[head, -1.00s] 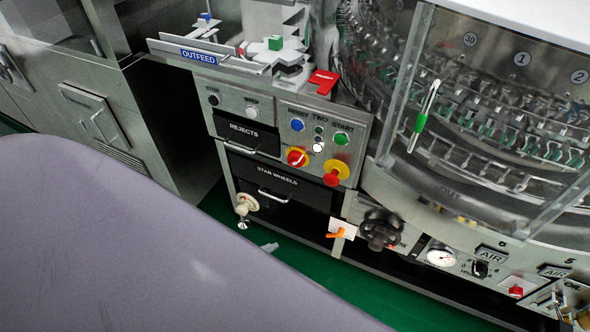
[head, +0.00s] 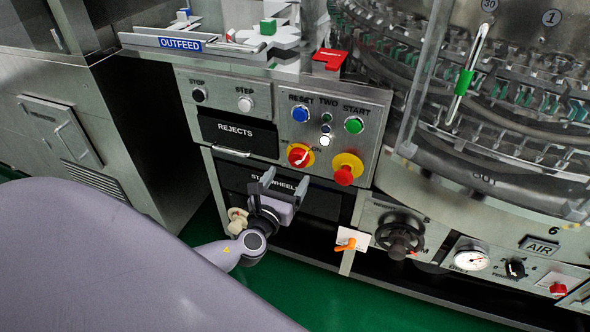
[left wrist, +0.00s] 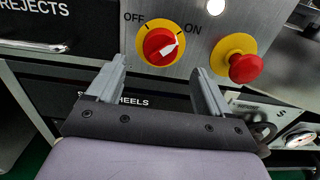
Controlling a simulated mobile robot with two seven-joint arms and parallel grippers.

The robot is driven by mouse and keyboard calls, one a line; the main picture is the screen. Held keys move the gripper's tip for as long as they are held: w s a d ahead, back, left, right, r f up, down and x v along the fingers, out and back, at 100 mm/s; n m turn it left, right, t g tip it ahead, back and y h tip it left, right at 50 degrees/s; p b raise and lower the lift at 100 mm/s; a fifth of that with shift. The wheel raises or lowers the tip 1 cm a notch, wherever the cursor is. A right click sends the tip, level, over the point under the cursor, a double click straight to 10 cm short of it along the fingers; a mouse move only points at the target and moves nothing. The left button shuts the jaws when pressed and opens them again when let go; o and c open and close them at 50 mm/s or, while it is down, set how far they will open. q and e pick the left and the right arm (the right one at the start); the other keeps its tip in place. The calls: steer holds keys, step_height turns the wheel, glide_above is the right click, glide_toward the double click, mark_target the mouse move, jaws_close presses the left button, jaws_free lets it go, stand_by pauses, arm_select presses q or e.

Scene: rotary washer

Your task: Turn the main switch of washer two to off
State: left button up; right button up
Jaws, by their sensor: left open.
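The main switch (head: 299,156) is a red knob on a yellow disc, low on the control panel (head: 372,118) marked TWO. In the left wrist view the main switch (left wrist: 160,46) has a white pointer aimed up and right toward ON; OFF is at its upper left. My left gripper (head: 282,180) is open and empty, below the switch in front of the STAR WHEELS drawer. In the left wrist view its fingers (left wrist: 157,82) stand apart, with the switch beyond and between them. My right gripper is not in view.
A red mushroom button (head: 344,175) on yellow sits right of the switch. Blue reset (head: 300,114) and green start (head: 354,125) buttons are above. The REJECTS drawer handle (head: 232,152) juts out at left. A black handwheel (head: 400,237) and orange-handled valve (head: 346,246) lie lower right.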

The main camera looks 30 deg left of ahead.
mark_target(295, 164)
arm_select(q)
steer(key=shift+b+x, duration=0.4)
steer(key=shift+x, duration=2.55)
steer(key=c, duration=1)
